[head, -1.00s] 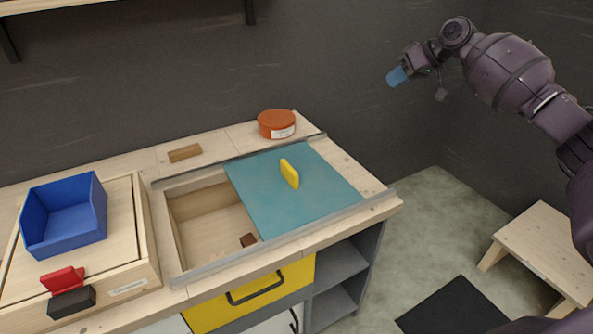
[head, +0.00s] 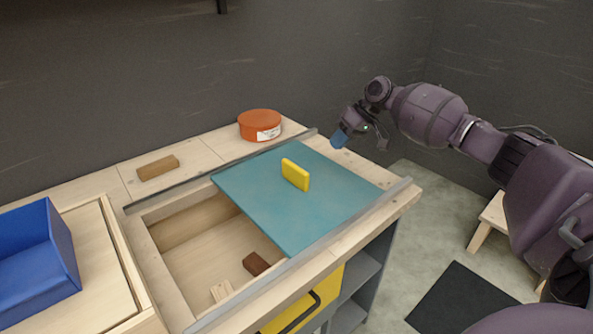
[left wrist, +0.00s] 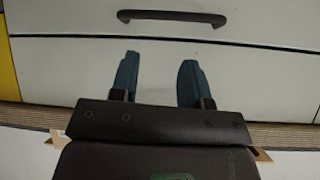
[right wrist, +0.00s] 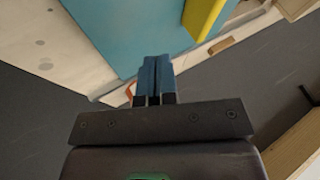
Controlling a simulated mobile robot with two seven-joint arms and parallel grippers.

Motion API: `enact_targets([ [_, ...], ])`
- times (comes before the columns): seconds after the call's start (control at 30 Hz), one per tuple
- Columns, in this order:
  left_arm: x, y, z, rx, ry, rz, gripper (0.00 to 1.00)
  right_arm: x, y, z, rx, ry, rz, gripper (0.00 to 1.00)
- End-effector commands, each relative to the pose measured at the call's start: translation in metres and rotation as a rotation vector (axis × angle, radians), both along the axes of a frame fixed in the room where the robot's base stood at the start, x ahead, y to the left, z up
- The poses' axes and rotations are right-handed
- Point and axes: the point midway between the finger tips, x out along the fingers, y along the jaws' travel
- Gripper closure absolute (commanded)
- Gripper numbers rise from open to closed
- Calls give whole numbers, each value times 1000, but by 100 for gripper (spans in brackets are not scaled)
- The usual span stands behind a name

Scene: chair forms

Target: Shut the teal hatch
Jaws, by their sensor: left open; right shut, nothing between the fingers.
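The teal hatch (head: 270,210) is a flat sliding panel between two grey rails on the wooden bench. It covers the right part of the opening (head: 200,255), and the left part is open. A yellow handle (head: 296,174) stands upright on the panel. My right gripper (head: 338,140) is shut and empty, in the air to the right of the handle, apart from it. In the right wrist view its blue fingers (right wrist: 156,75) are together, with the teal panel (right wrist: 130,30) and yellow handle (right wrist: 200,15) beyond. My left gripper (left wrist: 158,75) is open and empty before a white drawer front.
An orange round tub (head: 260,125) and a wooden block (head: 158,168) stand behind the far rail. A brown block (head: 255,263) lies inside the opening. A blue bin (head: 35,262) is at the left. A small wooden stool (head: 490,220) stands on the floor at right.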

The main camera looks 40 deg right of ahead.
Motion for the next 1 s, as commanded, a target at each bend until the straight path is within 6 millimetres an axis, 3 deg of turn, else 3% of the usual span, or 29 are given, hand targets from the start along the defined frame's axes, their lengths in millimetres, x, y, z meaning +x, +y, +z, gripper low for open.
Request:
enact_targets([
  [0.17,0,-1,-1,-3,1,3,57,5,7,-11,-1,0,2,100],
  [0.67,-12,0,-26,-6,49,13,57,34,50,-82,0,3,1,100],
  [1.0,-4,2,-14,2,21,3,57,31,86,-77,0,-3,2,100],
])
